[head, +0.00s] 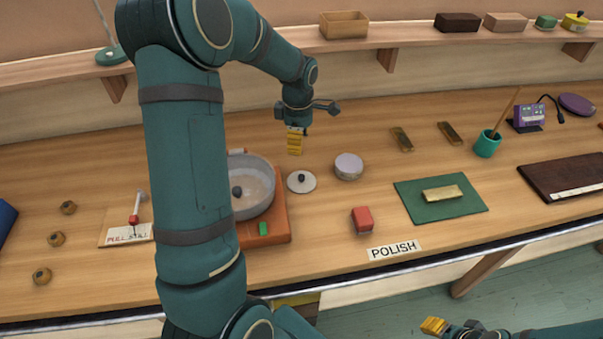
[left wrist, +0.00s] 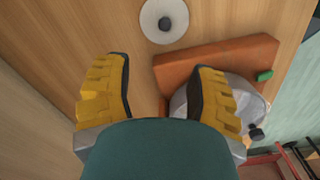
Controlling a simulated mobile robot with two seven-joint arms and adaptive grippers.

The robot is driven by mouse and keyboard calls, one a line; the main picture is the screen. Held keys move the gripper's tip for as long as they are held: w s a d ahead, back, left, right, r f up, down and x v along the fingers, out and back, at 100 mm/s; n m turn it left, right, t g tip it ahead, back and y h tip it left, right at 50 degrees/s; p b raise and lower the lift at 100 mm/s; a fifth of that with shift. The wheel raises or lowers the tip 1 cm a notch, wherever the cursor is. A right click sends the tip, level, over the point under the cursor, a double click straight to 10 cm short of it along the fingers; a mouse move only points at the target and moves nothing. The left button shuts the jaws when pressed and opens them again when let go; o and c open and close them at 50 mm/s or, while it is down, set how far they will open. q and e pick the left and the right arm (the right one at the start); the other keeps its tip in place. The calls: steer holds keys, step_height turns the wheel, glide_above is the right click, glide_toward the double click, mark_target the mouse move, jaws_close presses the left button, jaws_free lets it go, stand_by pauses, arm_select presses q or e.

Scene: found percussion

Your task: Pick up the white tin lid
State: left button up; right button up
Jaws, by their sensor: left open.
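The white tin lid (head: 295,184) is a flat round disc with a dark knob, lying on the wooden bench just right of the grey pan. In the left wrist view the lid (left wrist: 150,20) lies at the top, beyond my fingertips. My left gripper (head: 296,146) hangs above the bench, behind the lid in the head view, apart from it. In the left wrist view its yellow fingers (left wrist: 160,75) are spread with nothing between them. My right gripper (head: 433,326) shows only partly at the bottom right, low before the bench; its opening is unclear.
A grey pan (head: 262,172) sits on an orange-brown block (head: 276,226) left of the lid. A round pale tin (head: 349,166) stands close on the right. A red block (head: 362,219) and a green mat (head: 412,203) are farther right. A shelf (head: 380,37) runs behind.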

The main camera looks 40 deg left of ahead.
arm_select(q)
glide_above(302, 176)
steer(key=a, duration=0.1)
step_height(302, 176, down, 8)
steer(key=shift+f+b, duration=0.2)
steer(key=shift+b, duration=0.15)
steer(key=shift+d+f, duration=0.25)
steer(key=shift+f, duration=1.1)
steer(key=shift+d+f, duration=0.2)
steer(key=shift+f, duration=1.15)
jaws_close()
